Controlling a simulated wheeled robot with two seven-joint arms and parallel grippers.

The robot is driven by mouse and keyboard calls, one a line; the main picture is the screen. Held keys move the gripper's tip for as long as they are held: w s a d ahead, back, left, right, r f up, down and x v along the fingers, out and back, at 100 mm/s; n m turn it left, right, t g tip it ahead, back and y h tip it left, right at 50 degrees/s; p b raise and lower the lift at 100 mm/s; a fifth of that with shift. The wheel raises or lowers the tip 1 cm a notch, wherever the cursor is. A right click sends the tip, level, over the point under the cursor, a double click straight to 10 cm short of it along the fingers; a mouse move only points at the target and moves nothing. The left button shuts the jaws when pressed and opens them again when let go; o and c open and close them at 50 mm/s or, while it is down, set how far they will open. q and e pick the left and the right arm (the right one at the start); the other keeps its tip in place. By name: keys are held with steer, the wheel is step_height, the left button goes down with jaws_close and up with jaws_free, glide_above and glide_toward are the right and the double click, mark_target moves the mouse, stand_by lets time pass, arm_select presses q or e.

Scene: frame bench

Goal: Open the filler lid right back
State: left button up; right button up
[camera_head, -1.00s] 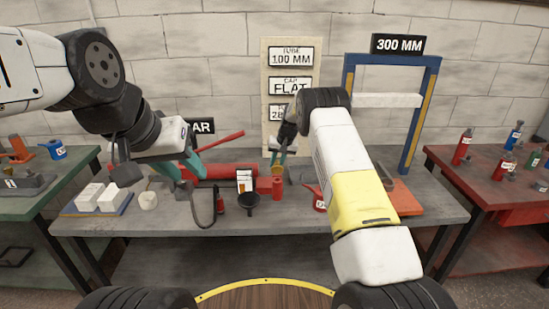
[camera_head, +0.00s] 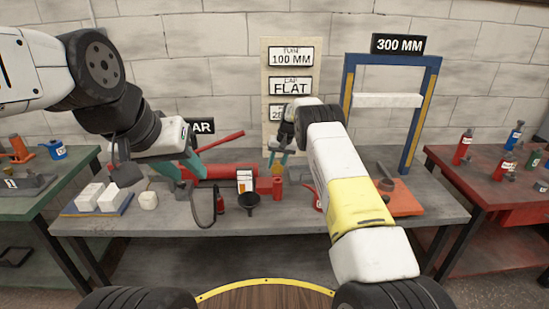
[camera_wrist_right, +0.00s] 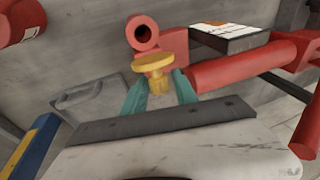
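A yellow part with a round disc top (camera_wrist_right: 153,62), apparently the filler lid, stands beside a red block with a round dark opening (camera_wrist_right: 142,33). In the head view a small yellow bit (camera_head: 277,169) shows below my right gripper (camera_head: 278,158). In the right wrist view the teal fingertips of my right gripper (camera_wrist_right: 160,88) lie on either side of the yellow stem, close to it. I cannot tell whether they touch it. My left gripper (camera_head: 182,172) has its fingers apart, over the bench's left part near a long red cylinder (camera_head: 232,171).
White blocks (camera_head: 88,196) lie at the bench's left. A blue press frame (camera_head: 427,110) stands at the right. The front edge strip of the grey bench (camera_head: 150,228) is mostly clear.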

steer(key=shift+r, duration=0.2)
steer(key=shift+d+r, duration=0.1)
steer(key=shift+r, duration=0.2)
steer(key=v, duration=0.7)
steer(key=s+d+r+t, duration=0.1)
steer(key=s+d+r, duration=0.2)
steer(key=s+r, duration=0.85)
steer(key=s+d+r+t, duration=0.1)
steer(key=s+d+r, duration=0.2)
steer(key=s+r, duration=0.85)
steer(key=s, duration=0.9)
steer(key=s+t, duration=0.1)
steer(key=s, duration=0.7)
steer(key=s+d+r+t, duration=0.1)
steer(key=s, duration=0.8)
steer(key=shift+s+d, duration=0.1)
steer(key=shift+s, duration=0.25)
